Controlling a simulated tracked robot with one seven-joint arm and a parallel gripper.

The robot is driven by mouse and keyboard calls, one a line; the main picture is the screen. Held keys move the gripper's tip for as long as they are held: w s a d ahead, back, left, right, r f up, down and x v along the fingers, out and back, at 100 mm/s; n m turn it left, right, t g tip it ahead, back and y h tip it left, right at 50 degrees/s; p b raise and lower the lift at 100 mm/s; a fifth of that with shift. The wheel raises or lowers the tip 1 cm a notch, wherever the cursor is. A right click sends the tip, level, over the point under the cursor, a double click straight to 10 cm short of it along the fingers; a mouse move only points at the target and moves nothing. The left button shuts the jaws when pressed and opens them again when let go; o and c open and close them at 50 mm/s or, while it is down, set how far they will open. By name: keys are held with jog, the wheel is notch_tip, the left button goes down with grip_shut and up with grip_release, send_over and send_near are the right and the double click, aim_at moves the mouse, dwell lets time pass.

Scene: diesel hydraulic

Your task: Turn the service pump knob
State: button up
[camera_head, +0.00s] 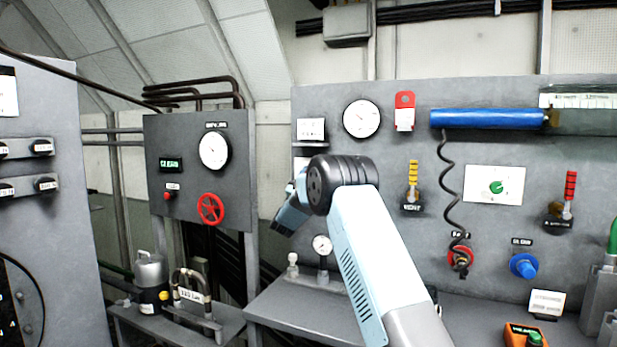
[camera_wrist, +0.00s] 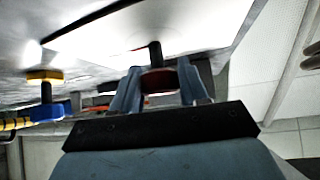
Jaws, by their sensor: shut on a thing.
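A dark red knob (camera_wrist: 160,82) on a black stem sits between the two fingers of my gripper (camera_wrist: 159,76) in the wrist view. The fingers are shut on it from both sides. In the head view my gripper (camera_head: 289,214) is partly visible to the left of my black wrist joint, in front of the left part of the grey right-hand panel (camera_head: 460,225). The held knob is hidden there behind my wrist and arm. I cannot read a label beside it.
A yellow-handled valve (camera_head: 412,182) is right of my arm; a yellow and blue part (camera_wrist: 46,92) shows at left in the wrist view. A gauge (camera_head: 361,118) is above. A red handwheel (camera_head: 210,208) is on the left panel. A coiled hose (camera_head: 448,190) hangs further right.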

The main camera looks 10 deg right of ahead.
jog(key=shift+a, duration=0.1)
dwell(0.4)
jog(key=o, duration=1)
jog(key=shift+m, duration=0.3)
jog(key=v, duration=1.3)
jog(key=shift+a+f, duration=0.2)
jog(key=shift+f, duration=0.2)
jog(key=shift+r, duration=0.1)
